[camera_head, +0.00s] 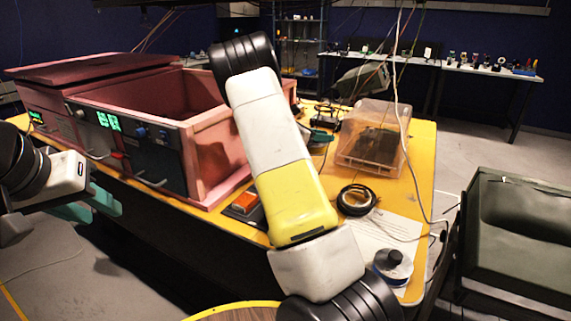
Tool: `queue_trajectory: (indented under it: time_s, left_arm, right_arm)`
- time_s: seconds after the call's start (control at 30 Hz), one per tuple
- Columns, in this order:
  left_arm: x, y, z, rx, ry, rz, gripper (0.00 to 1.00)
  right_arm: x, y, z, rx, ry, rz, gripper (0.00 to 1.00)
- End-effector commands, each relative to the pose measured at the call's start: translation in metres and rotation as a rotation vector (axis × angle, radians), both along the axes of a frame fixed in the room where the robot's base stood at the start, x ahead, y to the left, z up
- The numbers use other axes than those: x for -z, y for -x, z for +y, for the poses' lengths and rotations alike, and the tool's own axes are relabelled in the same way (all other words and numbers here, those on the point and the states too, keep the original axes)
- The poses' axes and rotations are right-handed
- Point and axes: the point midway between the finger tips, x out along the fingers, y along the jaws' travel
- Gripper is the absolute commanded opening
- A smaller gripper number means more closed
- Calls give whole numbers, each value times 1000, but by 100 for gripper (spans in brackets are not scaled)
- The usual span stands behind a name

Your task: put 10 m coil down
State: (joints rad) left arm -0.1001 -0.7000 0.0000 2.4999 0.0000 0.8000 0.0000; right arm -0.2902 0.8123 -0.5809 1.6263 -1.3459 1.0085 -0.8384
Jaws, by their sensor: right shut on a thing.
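A black cable coil (356,200) lies flat on the yellow table, right of my right forearm; no length label on it can be read. My right arm crosses the middle of the view. Its gripper (320,136) shows only as a bit of teal behind the forearm, over the table left of the clear box. It is shut on a dark, coil-like thing (326,114), mostly hidden and hard to make out. My left gripper (92,204) has teal fingers beside the table's front left edge. It touches nothing that I can see, and its finger gap is unclear.
A clear lidded box (372,140) stands behind the coil. A paper sheet (365,240) and a dark spool (393,264) lie in front. The pink foam enclosure (215,150) fills the table's left. A dark bin (515,230) stands right, off the table.

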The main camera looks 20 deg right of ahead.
Motion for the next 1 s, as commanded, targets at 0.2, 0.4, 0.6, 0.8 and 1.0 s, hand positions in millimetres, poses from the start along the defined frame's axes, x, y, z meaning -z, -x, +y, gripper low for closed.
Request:
queue_trajectory:
  time_s: [0.2, 0.4, 0.6, 0.8, 1.0]
  left_arm:
    - [0, 0, 0, 0, 0, 0, 36]
    - [0, 0, 0, 0, 0, 0, 36]
    - [0, 0, 0, 0, 0, 0, 36]
    - [0, 0, 0, 0, 0, 0, 36]
    - [0, 0, 0, 0, 0, 0, 36]
  right_arm:
    - [42, 1, 0, 0, 1, 6, 0]
    - [59, 0, 0, 0, 0, 3, 0]
    - [85, 0, 0, -1, 1, 5, 0]
    - [94, 0, 0, 0, 0, 0, 0]
    - [96, 0, 0, -1, 0, 2, 0]
